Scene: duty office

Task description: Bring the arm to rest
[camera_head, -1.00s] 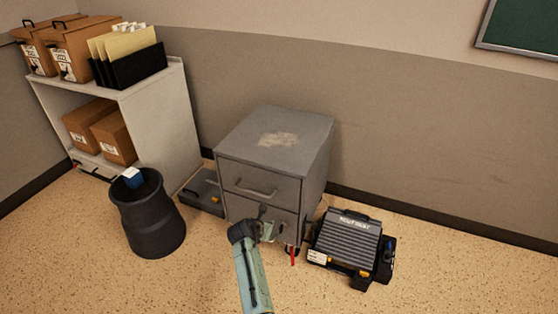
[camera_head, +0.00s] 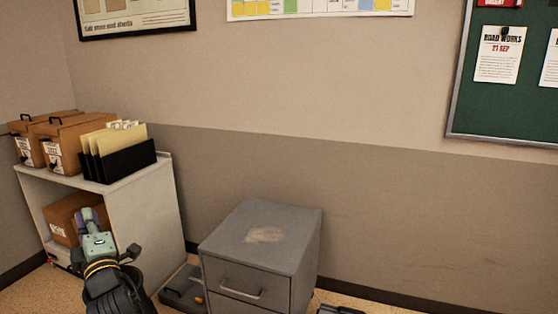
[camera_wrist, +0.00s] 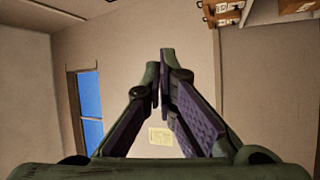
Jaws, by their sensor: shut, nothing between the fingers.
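My gripper (camera_head: 92,216) is raised at the lower left of the head view, in front of the white shelf unit (camera_head: 147,222). Its purple-padded fingers point upward and overlap the view of a cardboard box on the lower shelf. In the wrist view the two fingers of my gripper (camera_wrist: 163,56) come together at the tips, with nothing held between them. Below the gripper in the head view is a dark shape, where I cannot clearly tell my arm from the black bin.
A grey cabinet (camera_head: 262,235) stands right of the shelf, with a dark case (camera_head: 183,290) on the floor between them. Boxes (camera_head: 72,140) and a black file holder (camera_head: 122,163) top the shelf. A green board (camera_head: 510,112) hangs at right. The wrist view shows a blue window (camera_wrist: 90,108).

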